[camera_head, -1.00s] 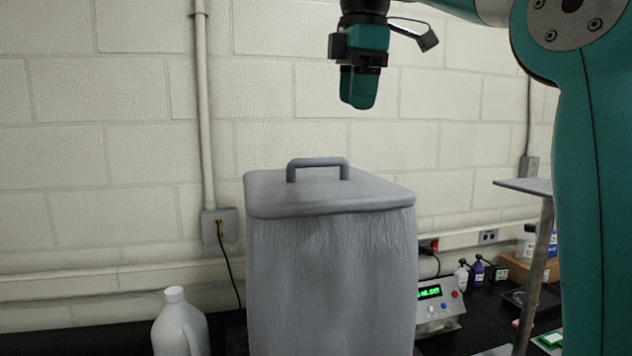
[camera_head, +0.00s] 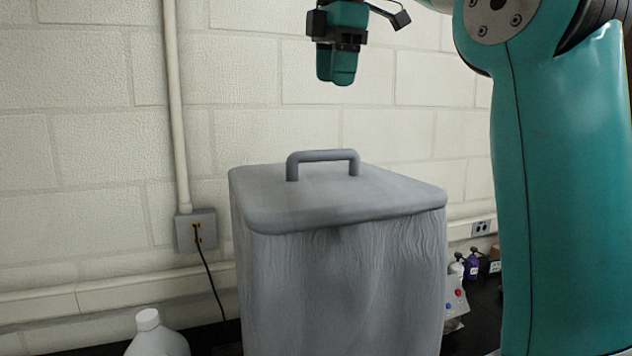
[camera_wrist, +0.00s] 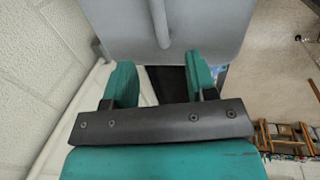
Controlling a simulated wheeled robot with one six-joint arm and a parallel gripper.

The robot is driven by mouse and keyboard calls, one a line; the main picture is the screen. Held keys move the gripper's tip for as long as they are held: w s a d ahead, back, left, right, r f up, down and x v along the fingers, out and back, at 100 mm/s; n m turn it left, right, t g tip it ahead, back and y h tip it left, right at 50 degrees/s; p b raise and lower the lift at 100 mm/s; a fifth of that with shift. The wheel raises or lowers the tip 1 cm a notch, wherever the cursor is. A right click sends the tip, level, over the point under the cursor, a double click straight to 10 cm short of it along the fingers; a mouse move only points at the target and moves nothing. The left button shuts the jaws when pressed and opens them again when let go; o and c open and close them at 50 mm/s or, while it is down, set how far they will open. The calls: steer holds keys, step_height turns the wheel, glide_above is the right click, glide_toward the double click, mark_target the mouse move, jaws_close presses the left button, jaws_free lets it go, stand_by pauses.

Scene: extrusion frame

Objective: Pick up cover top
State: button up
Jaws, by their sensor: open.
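The cover top (camera_head: 395,195) is a grey, rounded-edge lid on a tall grey box (camera_head: 330,290). An arched grey handle (camera_head: 322,156) stands on it. In the wrist view the cover top (camera_wrist: 212,30) fills the upper middle, with the handle (camera_wrist: 161,22) running down it. My gripper (camera_head: 337,72) hangs above the cover top in the head view, clear of the handle. In the wrist view my gripper (camera_wrist: 161,72) shows its two teal fingers spread apart with nothing between them.
A block wall (camera_head: 80,150) with a vertical conduit (camera_head: 172,100) and an outlet box (camera_head: 196,232) stands behind. A white jug (camera_head: 157,335) is at lower left.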

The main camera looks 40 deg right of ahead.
steer(key=b, duration=0.2)
glide_above(327, 151)
steer(key=s, duration=0.1)
step_height(327, 151, down, 8)
steer(key=shift+s+d+r, duration=0.1)
steer(key=shift+r, duration=0.05)
steer(key=f+b, duration=0.1)
steer(key=f, duration=0.1)
steer(key=w+f+b, duration=0.1)
steer(key=f+b, duration=0.2)
steer(key=f, duration=0.1)
steer(key=shift+w, duration=0.3)
steer(key=shift+r, duration=0.1)
jaws_close()
